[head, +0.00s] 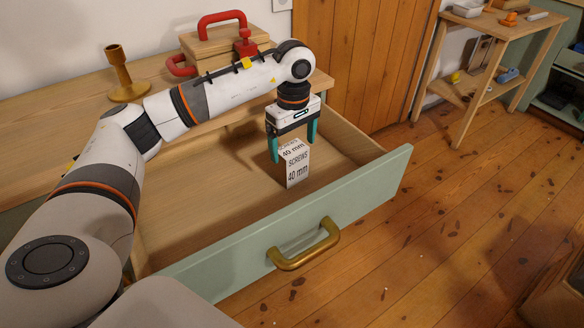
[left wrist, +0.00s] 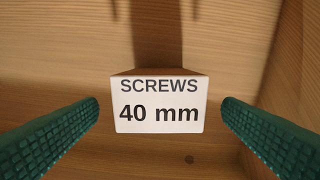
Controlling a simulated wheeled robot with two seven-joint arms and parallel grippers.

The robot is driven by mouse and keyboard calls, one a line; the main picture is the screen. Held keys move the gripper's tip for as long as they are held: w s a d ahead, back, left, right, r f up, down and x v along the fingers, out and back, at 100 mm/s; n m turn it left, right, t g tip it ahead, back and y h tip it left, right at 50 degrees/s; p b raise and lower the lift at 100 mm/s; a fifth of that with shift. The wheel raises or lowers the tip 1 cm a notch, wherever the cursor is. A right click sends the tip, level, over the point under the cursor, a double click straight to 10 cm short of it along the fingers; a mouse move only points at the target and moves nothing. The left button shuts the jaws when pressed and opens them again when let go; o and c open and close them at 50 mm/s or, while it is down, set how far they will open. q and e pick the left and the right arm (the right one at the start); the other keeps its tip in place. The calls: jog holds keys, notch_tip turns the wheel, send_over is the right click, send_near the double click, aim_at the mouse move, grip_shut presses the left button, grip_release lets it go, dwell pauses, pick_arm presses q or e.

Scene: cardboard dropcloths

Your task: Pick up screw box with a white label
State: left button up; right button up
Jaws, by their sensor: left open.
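The screw box (head: 295,167) stands upright in the open drawer, near its right end. Its white label reads "SCREWS 40 mm". My left gripper (head: 292,147) is open and points down over the box, with its teal fingers to either side of the box's top. In the left wrist view the box (left wrist: 160,103) lies centred between the two green fingers (left wrist: 160,125), with a gap on each side. My right gripper is not in view.
The drawer front (head: 345,205) is pale green with a brass handle (head: 304,246). The drawer around the box is bare. A wooden shelf table (head: 485,75) stands at right.

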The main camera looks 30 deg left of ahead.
aim_at(292, 165)
pick_arm(q)
jog(key=f, duration=0.3)
jog(key=f+b, duration=0.1)
jog(key=f, duration=0.3)
jog(key=shift+a+f, duration=0.2)
jog(key=shift+f, duration=0.1)
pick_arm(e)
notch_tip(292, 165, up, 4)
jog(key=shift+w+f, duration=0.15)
pick_arm(q)
jog(key=shift+c, duration=0.2)
jog(key=c, duration=1.2)
